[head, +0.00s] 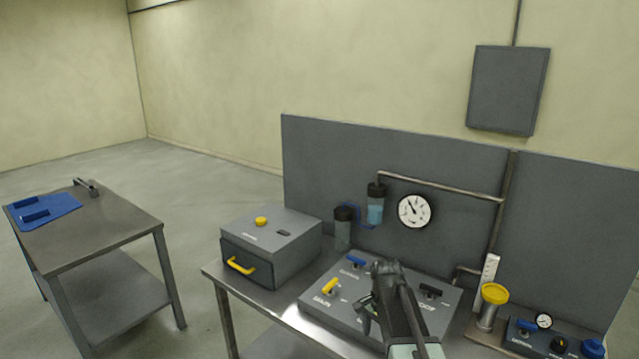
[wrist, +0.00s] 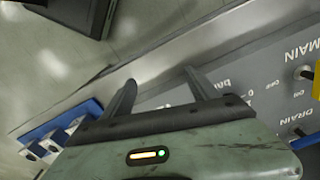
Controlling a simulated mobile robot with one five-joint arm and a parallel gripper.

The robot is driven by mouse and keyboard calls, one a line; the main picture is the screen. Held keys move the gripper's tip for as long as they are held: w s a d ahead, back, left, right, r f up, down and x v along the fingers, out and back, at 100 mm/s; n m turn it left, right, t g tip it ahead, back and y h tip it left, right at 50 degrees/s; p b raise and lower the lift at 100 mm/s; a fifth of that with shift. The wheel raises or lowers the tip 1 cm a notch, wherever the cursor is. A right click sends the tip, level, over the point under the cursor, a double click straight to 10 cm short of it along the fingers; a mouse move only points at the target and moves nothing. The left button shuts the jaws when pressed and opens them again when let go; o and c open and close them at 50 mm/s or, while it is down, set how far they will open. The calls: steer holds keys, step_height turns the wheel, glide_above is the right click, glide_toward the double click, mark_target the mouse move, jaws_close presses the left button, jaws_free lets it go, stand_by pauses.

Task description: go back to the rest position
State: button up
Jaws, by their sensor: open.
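My gripper (wrist: 160,84) shows in the wrist view with its two dark fingers spread apart and nothing between them. Its tips are over the bare metal front edge of the bench, beside the grey valve panel (wrist: 240,65). In the head view my arm rises in front of the valve panel (head: 318,310) and hides part of its middle. The panel carries blue, yellow and black handles. I cannot tell from the head view exactly how high the fingers are above the bench.
A grey box with a yellow drawer handle (head: 240,266) stands left of the panel. A yellow-topped post (head: 494,293) and a small control box (head: 552,338) stand to the right. A pressure gauge (head: 414,212) is behind. A side table (head: 110,240) stands apart at left, with open floor between.

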steer(key=s+f+n+b, duration=0.3)
steer(key=s+f+n, duration=0.1)
steer(key=s+n, duration=0.6)
steer(key=s, duration=0.2)
steer(key=shift+s+f, duration=0.15)
steer(key=shift+s, duration=0.15)
stand_by(0.3)
